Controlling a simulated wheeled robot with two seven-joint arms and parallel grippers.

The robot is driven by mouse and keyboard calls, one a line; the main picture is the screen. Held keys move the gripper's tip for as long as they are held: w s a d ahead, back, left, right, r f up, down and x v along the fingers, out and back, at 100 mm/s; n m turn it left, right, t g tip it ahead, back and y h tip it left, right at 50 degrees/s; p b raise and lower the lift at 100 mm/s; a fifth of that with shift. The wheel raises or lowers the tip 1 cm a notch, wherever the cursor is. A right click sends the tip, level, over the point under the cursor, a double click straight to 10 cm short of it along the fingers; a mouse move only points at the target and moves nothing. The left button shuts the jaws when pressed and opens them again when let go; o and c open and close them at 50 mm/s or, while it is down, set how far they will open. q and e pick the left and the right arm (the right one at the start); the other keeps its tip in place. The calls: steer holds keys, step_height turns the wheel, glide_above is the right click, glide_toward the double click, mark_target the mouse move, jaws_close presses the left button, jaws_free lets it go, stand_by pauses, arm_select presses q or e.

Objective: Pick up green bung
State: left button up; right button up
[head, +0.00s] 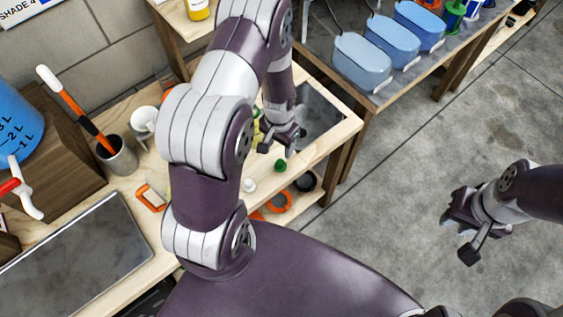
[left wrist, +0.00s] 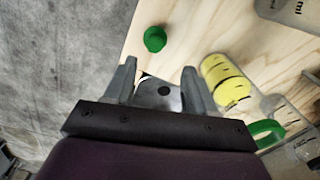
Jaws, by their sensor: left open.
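The green bung (head: 281,165) sits on the light wooden bench top, near the bench's front edge. In the left wrist view the green bung (left wrist: 155,39) lies just beyond my fingertips, roughly centred between them.
A white piece (head: 249,185) stands near the bung. A sunken sink (head: 318,115) lies beyond the gripper. Orange and black rings (head: 278,201) are on a lower shelf.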

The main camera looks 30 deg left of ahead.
mark_target(280, 161)
arm_select(q)
steer(key=s+f, duration=0.2)
steer(key=f, duration=0.1)
steer(key=shift+f+p, duration=0.15)
steer(key=shift+p, duration=0.15)
steer(key=f, duration=0.1)
steer(key=f+p, duration=0.1)
steer(key=f, duration=0.2)
steer(key=shift+w+d+f, duration=0.35)
steer(key=shift+w+d, duration=0.05)
steer(key=shift+f, duration=0.35)
steer(key=shift+s, duration=0.2)
steer(key=shift+r, duration=0.1)
steer(key=c, duration=0.9)
arm_select(e)
steer(key=s+r, duration=0.1)
steer(key=r, duration=0.1)
steer(key=shift+s+r, duration=0.35)
steer(key=shift+s, duration=0.05)
